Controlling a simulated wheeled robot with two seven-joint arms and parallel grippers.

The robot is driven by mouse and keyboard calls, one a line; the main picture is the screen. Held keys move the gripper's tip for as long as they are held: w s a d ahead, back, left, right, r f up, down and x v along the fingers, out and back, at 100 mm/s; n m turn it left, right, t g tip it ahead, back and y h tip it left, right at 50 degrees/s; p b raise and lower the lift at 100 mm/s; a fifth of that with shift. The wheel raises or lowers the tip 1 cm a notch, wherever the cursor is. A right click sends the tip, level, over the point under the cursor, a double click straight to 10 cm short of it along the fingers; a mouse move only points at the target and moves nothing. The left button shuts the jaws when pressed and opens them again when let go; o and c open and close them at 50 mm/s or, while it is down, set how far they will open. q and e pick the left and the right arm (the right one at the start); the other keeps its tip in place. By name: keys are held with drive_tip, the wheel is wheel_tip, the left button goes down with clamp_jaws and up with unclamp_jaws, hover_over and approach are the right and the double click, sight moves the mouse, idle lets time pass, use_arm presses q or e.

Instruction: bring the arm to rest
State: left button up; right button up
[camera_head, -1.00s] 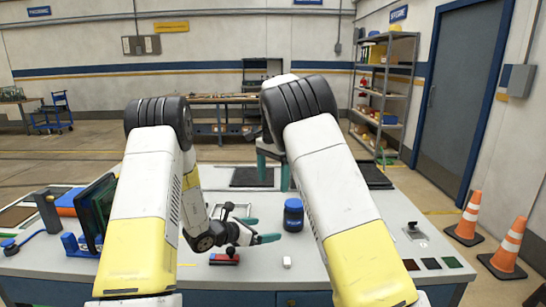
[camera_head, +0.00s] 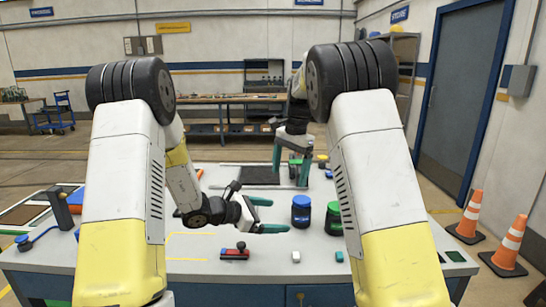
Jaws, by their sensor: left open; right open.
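My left arm comes in from the left and ends in my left gripper (camera_head: 268,215), which is low over the middle of the workbench. Its teal fingers point right, spread apart with nothing between them. My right arm comes in from the right. My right gripper (camera_head: 290,170) is farther back, its teal fingers pointing down and apart, with nothing seen between them. Part of the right wrist is hidden behind my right arm.
On the workbench (camera_head: 215,268), a blue jar (camera_head: 301,212) and a green-capped jar (camera_head: 333,220) stand right of my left gripper. Traffic cones (camera_head: 468,215) stand right.

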use_arm(q)
drive_tip(key=s+a+r+m+g+y, duration=0.1)
drive_tip(key=s+r+m+g, duration=0.1)
drive_tip(key=s+r+m, duration=0.6)
drive_tip(key=s+r+m+g+y, duration=0.15)
drive_tip(key=s+r+m, duration=0.35)
drive_tip(key=s, duration=0.5)
use_arm(e)
drive_tip(key=s+d+r+n+t+y, duration=0.15)
drive_tip(key=s+d+r, duration=0.25)
drive_tip(key=s, duration=0.4)
drive_tip(key=s+d+r+n+t+y, duration=0.1)
drive_tip(key=s+d+r+n, duration=0.25)
drive_tip(key=s, duration=0.35)
use_arm(q)
drive_tip(key=s+a+r+m+t+y, duration=0.3)
drive_tip(key=s+a+m+y, duration=0.4)
drive_tip(key=a, duration=0.6)
drive_tip(key=s+m, duration=0.2)
drive_tip(key=shift+s+r, duration=0.3)
drive_tip(key=shift+r, duration=0.1)
use_arm(e)
drive_tip(key=s+d+f+n+t+h, duration=0.1)
drive_tip(key=s+n, duration=0.1)
drive_tip(key=s, duration=0.6)
drive_tip(key=s+f+n+t, duration=0.2)
drive_tip(key=s, duration=0.7)
drive_tip(key=shift+s+d+f+h, duration=0.15)
drive_tip(key=shift+s+d+h, duration=0.05)
drive_tip(key=shift+d+h, duration=0.2)
